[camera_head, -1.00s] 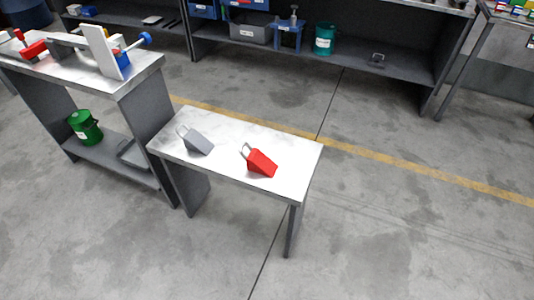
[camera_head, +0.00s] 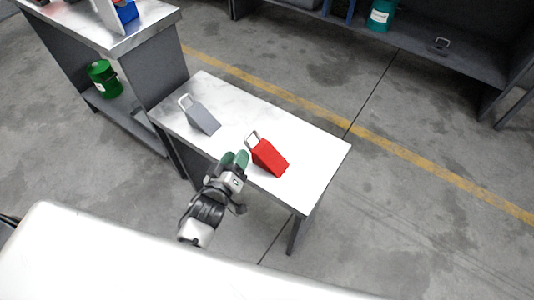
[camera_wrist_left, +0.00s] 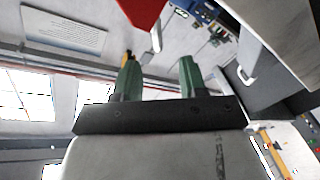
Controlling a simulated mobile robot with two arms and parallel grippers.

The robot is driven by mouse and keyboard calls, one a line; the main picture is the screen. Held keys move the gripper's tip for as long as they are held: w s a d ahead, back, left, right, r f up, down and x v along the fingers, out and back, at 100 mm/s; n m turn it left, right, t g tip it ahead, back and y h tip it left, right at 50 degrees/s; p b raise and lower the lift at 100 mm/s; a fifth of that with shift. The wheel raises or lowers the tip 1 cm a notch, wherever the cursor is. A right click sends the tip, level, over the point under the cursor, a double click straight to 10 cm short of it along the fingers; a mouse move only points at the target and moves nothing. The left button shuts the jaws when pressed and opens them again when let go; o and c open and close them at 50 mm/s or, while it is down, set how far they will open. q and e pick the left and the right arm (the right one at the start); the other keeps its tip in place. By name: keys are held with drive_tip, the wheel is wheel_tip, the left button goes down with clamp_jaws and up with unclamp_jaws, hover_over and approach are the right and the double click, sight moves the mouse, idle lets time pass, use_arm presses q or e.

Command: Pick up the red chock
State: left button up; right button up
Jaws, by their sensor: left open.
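The red chock (camera_head: 269,157), a wedge with a pale loop handle at its upper left end, sits on the small light-topped table (camera_head: 322,153). Its red body also shows at the top edge of the left wrist view (camera_wrist_left: 141,10), partly cut off. My left gripper (camera_head: 235,158) has green fingertips and is at the table's front edge, just left of the red chock and apart from it. In the left wrist view its fingers (camera_wrist_left: 158,65) are spread with nothing between them. My right gripper is not in view.
A grey chock (camera_head: 203,118) with a similar handle sits left of the red one on the same table. A taller bench (camera_head: 150,22) stands at the upper left with a green canister (camera_head: 104,78) on its lower shelf. The floor right of the table is clear.

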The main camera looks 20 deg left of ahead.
sight(245, 144)
use_arm(q)
drive_tip(key=shift+w+d, duration=0.15)
drive_tip(key=shift+w, duration=0.55)
drive_tip(key=w, duration=0.3)
drive_tip(key=shift+w+d, duration=0.3)
drive_tip(key=shift+w+f, duration=0.1)
drive_tip(key=shift+w, duration=0.4)
drive_tip(key=shift+s, duration=0.1)
clamp_jaws()
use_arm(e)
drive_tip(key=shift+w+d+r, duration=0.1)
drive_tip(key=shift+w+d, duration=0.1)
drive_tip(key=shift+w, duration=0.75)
